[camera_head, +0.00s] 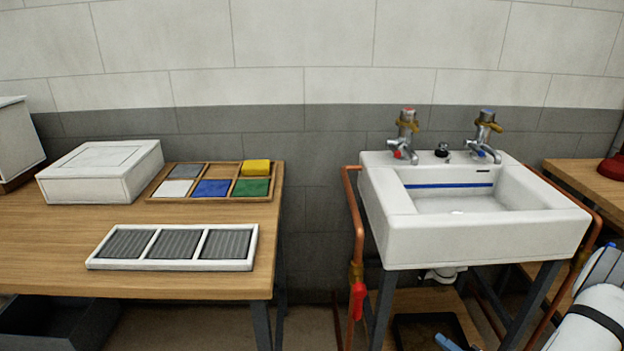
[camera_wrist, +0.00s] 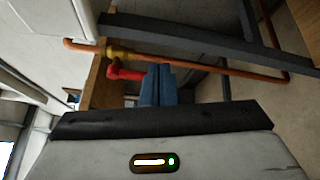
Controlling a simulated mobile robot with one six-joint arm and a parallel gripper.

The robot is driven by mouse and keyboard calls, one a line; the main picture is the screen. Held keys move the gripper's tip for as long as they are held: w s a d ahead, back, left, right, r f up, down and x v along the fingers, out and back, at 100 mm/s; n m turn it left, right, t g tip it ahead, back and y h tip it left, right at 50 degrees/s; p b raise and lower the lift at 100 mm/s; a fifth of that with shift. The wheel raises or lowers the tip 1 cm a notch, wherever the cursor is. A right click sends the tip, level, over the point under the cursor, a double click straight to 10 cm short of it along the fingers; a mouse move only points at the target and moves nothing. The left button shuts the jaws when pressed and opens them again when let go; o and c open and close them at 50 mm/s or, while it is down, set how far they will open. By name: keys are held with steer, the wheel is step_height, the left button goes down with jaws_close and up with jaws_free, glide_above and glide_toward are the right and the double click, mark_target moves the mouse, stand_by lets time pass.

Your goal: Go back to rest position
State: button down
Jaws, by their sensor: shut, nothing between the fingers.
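My gripper (camera_wrist: 157,85) shows in the wrist view with its two blue fingers shut together and nothing between them. The fingers point toward a red valve handle (camera_wrist: 124,72) on a copper pipe (camera_wrist: 220,68). In that view they overlap the space beside the handle; I cannot tell how far apart they are. Part of my white arm shows at the lower right edge of the head view.
A white sink (camera_head: 475,235) with two taps (camera_head: 405,137) stands at centre right on dark legs. A red-handled valve (camera_head: 358,300) is on its left pipe. A wooden bench (camera_head: 60,222) at left bears a divided tray (camera_head: 148,199), a white box (camera_head: 100,170) and a framed grille (camera_head: 92,262).

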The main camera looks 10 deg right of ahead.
steer(key=s+a+r+n+g+y+p, duration=0.1)
steer(key=a+r+n+g+y+p, duration=0.1)
steer(key=a+r+n+g+p, duration=0.65)
steer(key=s+a+r+n+g+y+p, duration=0.15)
steer(key=a+r+n+g, duration=0.45)
steer(key=a+r+n, duration=0.75)
steer(key=s+r+n+h+p, duration=0.3)
steer(key=r+n, duration=0.4)
steer(key=s+a+r+n+t+h+p, duration=0.1)
steer(key=s+r+n+h+p, duration=0.1)
steer(key=r+n, duration=0.6)
steer(key=s+r+n+h+p, duration=0.3)
steer(key=r+n+h, duration=0.3)
steer(key=r+n, duration=0.2)
steer(key=shift+s+a+r+p, duration=0.15)
steer(key=shift+s+a+p, duration=0.2)
steer(key=shift+p, duration=0.35)
steer(key=shift+t+h, duration=0.25)
